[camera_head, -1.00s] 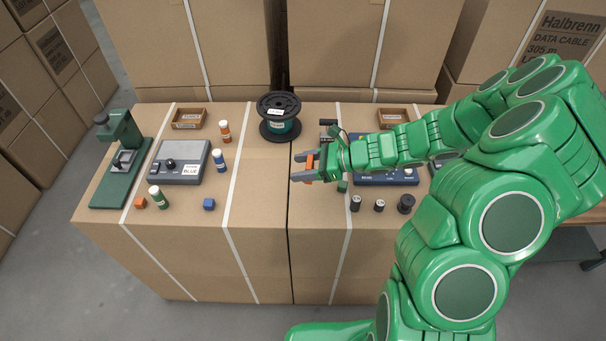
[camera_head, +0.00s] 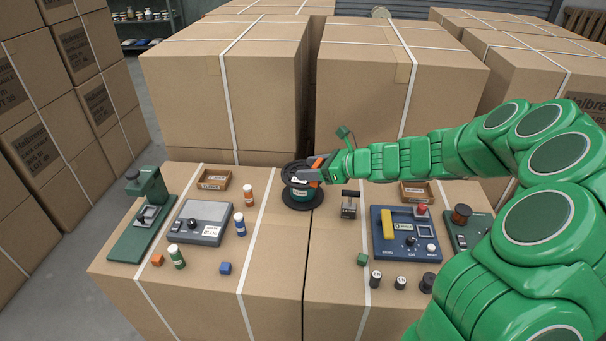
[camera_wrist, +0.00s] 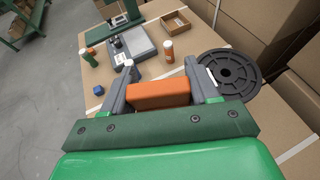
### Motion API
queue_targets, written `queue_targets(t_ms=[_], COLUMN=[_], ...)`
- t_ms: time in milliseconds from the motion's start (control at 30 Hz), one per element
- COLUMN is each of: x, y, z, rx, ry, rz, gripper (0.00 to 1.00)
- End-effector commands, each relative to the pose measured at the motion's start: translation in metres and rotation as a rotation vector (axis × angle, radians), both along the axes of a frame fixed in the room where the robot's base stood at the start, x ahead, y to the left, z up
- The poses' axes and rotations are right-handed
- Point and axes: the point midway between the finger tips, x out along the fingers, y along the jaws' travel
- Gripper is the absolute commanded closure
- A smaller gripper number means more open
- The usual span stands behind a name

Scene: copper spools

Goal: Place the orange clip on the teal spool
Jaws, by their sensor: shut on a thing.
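The teal spool (camera_head: 301,194) stands upright at the back middle of the carton top, with black flanges and a white label on top. Its top flange (camera_wrist: 228,72) shows at the right in the wrist view. The orange clip (camera_wrist: 158,94) is between the fingers of my gripper (camera_wrist: 162,90), which is shut on it. In the head view my gripper (camera_head: 308,173) is at the spool's top right, and a bit of orange shows beside it. In the wrist view the right finger overlaps the near edge of the flange. I cannot tell whether clip and spool touch.
A grey scale (camera_head: 200,222), orange (camera_head: 248,195) and blue (camera_head: 240,224) bottles and a green press (camera_head: 145,215) stand left. Tall cartons (camera_head: 235,90) rise behind the spool.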

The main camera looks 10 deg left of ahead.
Motion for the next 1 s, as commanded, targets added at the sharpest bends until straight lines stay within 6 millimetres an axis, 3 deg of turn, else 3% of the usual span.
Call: queue_targets(t_ms=[100, 300, 1000], x=[0.014, 0.025, 0.099], y=[0.008, 0.015, 0.038], z=[0.021, 0.033, -0.002], rx=[-0.001, -0.001, -0.003], ry=[-0.004, 0.000, 0.003], rz=[-0.026, -0.050, -0.050], gripper=[0.70, 0.70, 0.70])
